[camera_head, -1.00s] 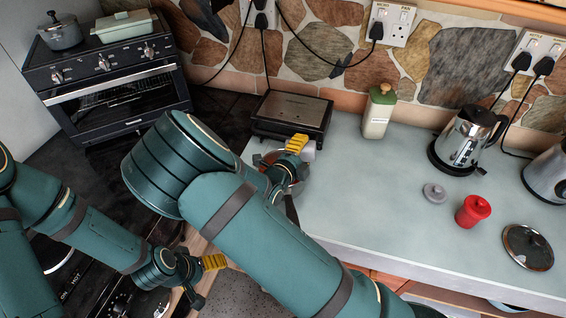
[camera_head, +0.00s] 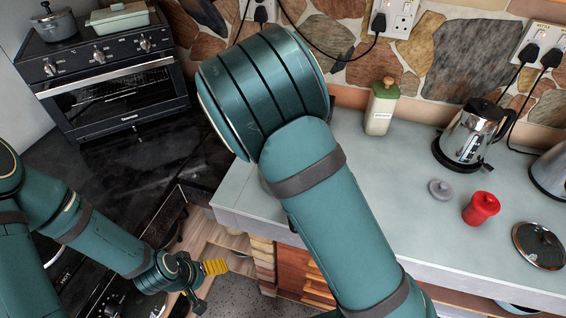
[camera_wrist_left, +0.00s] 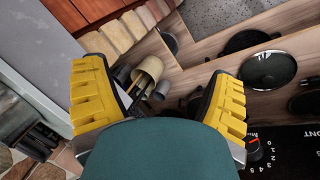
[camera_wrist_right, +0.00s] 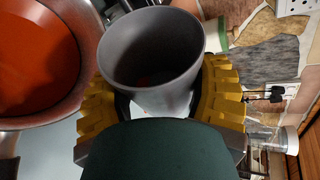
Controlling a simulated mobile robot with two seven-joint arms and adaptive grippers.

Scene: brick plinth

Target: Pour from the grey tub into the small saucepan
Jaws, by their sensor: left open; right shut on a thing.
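In the right wrist view my right gripper (camera_wrist_right: 160,100) is shut on the grey tub (camera_wrist_right: 165,98), one yellow finger on each side. The tub's open mouth faces the camera, with a little reddish colour deep inside. The small saucepan (camera_wrist_right: 90,40), with orange-red contents, is just left of the tub's rim in that view. I cannot tell the tub's exact tilt. In the head view my right arm hides the tub, the saucepan and the right gripper. My left gripper (camera_wrist_left: 158,98) is open and empty; it also shows at lower left in the head view (camera_head: 205,283).
An oven (camera_head: 115,90) stands at the left. Below my left gripper are shelves with pans (camera_wrist_left: 268,70).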

